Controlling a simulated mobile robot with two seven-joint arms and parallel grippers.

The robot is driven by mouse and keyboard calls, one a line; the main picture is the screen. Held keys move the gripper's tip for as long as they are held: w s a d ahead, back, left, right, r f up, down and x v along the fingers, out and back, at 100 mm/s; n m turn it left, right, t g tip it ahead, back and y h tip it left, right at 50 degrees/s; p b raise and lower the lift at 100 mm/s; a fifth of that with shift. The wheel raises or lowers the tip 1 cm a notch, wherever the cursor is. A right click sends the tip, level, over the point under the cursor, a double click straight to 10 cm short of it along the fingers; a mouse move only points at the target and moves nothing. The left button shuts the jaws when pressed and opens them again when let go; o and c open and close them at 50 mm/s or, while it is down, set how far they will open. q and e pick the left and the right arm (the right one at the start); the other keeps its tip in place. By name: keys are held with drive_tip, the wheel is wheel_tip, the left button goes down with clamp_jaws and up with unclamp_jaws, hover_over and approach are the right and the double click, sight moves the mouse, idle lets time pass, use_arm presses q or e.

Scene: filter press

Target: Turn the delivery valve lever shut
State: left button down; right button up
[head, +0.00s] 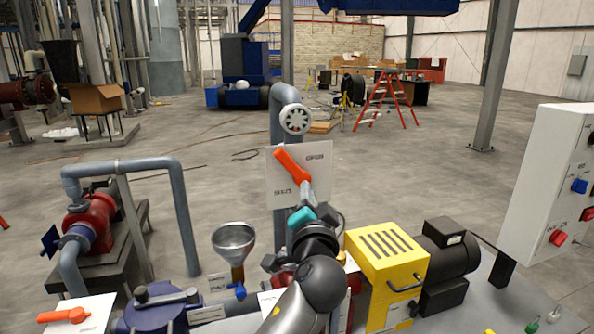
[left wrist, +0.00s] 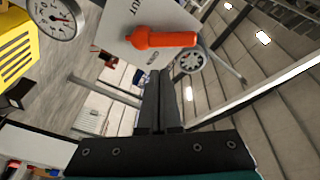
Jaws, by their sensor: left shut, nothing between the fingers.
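The delivery valve lever (head: 292,163) is orange and sits on a pale plate (head: 323,180) on the upright pipe, with OPEN at upper right and SHUT at lower left. In the head view it slants from upper left to lower right, its upper end between the two labels. In the left wrist view the lever (left wrist: 160,39) lies ahead of the fingers, with the plate behind. My left gripper (head: 308,191) is shut and empty, close below the lever in the head view; I cannot tell whether it touches. My right gripper is not in view.
A yellow pump housing (head: 384,262) with a black motor stands right of my arm. A funnel (head: 234,240) with a blue tap stands to the left. Another orange lever (head: 65,315) is at lower left. A control box (head: 548,180) is at the right edge.

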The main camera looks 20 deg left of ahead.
use_arm(q)
wheel_tip(320, 180, up, 4)
drive_tip(key=w+d+f+t, duration=0.1)
wheel_tip(320, 180, up, 3)
drive_tip(key=p, duration=0.1)
hover_over(294, 170)
drive_tip(key=d, duration=0.4)
drive_tip(key=shift+m, duration=0.4)
drive_tip(key=a+f, duration=0.1)
drive_tip(key=s+a+f+p, duration=0.1)
drive_tip(key=a, duration=0.1)
drive_tip(key=shift+f, duration=0.4)
drive_tip(key=shift+s, duration=0.1)
